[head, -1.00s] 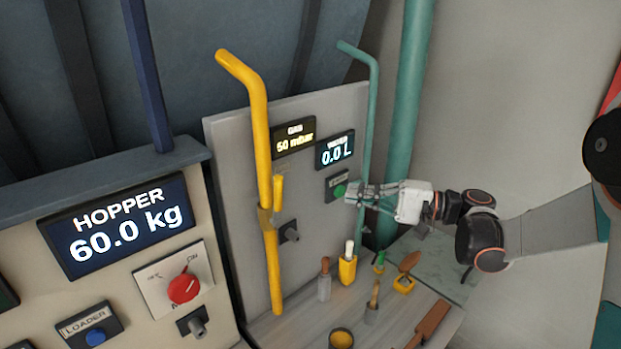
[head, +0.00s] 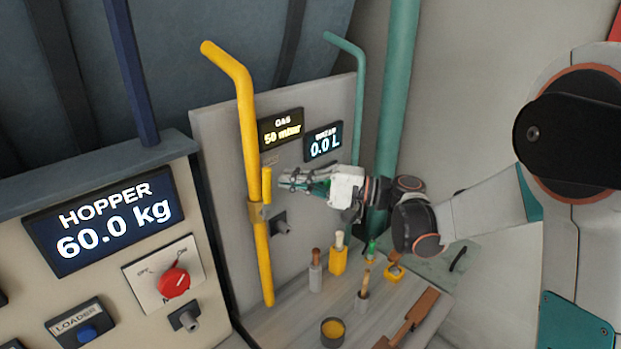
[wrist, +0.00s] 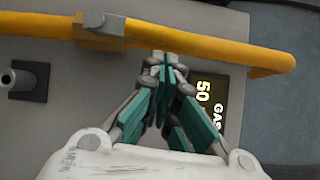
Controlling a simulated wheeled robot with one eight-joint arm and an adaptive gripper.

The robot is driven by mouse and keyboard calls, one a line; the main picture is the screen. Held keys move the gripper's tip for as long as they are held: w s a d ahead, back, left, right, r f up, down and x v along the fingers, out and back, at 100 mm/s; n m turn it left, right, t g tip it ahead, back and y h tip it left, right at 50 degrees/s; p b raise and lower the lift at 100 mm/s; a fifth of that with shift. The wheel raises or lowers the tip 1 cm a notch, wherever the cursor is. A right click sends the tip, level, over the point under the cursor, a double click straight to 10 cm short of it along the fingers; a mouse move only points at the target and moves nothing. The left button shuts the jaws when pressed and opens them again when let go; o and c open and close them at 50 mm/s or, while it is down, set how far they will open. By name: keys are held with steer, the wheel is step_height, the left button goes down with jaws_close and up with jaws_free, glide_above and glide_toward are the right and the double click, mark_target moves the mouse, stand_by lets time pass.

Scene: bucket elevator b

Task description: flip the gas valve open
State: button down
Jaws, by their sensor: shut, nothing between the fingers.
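The yellow gas pipe (head: 247,130) runs down the grey panel in the head view. Its valve body (head: 256,212) is brass-coloured, and the yellow valve lever (head: 267,185) stands upright, alongside the pipe. My gripper (head: 284,181) is shut and empty, just right of the lever; I cannot tell whether it touches. In the wrist view the pipe (wrist: 200,47) crosses the top, with the valve body (wrist: 100,28) at upper left. The shut fingertips (wrist: 160,62) of my gripper lie close to the yellow lever there. The gas display (head: 281,129) reads 50 mbar.
The water display (head: 323,142) and the green pipe (head: 360,100) are right of the gas pipe. The hopper panel (head: 110,215) is at left.

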mark_target(267, 186)
steer(key=shift+s+a, duration=0.2)
steer(key=shift+a, duration=0.2)
steer(key=shift+s+a+r+n+h+p, duration=0.25)
steer(key=shift+s+a+n+h+p, duration=0.15)
steer(key=shift+s+a+n, duration=0.2)
